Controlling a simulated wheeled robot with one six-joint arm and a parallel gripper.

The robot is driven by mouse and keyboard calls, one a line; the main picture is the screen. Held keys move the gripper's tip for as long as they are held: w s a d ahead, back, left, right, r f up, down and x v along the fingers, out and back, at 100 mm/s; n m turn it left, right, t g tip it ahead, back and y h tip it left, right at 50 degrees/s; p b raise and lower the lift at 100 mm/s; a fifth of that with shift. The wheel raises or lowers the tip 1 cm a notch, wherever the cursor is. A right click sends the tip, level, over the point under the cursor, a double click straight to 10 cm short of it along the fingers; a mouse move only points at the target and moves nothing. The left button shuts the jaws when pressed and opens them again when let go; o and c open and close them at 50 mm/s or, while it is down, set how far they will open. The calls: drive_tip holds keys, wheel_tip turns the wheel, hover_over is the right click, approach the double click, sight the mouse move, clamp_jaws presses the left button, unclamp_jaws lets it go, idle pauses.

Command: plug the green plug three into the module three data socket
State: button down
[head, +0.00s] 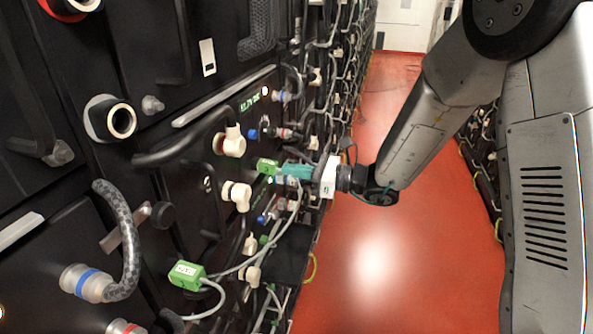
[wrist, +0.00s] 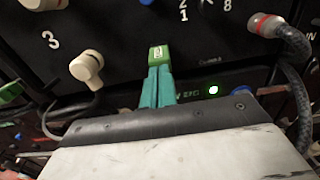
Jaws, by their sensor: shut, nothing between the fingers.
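A green plug (head: 268,166) with a white label sits at the black module front, just ahead of my gripper (head: 284,172). It also shows in the wrist view (wrist: 158,53), directly beyond my teal fingertips (wrist: 160,72). The fingers are shut together, with nothing between them; I cannot tell if their tips touch the plug. The plug's label is too small to read. The socket face behind it is hidden, so I cannot tell how deeply it sits. A white "3" (wrist: 54,40) is printed on the module to the left.
Another green plug (head: 187,274) with a grey cable is at lower left. Cream elbow connectors (head: 237,194) and a braided hose (head: 120,240) stick out of the modules. Loose grey cables hang below my gripper. The red aisle floor (head: 390,230) is clear.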

drive_tip(key=shift+x, duration=0.8)
drive_tip(key=v, duration=0.5)
idle(0.4)
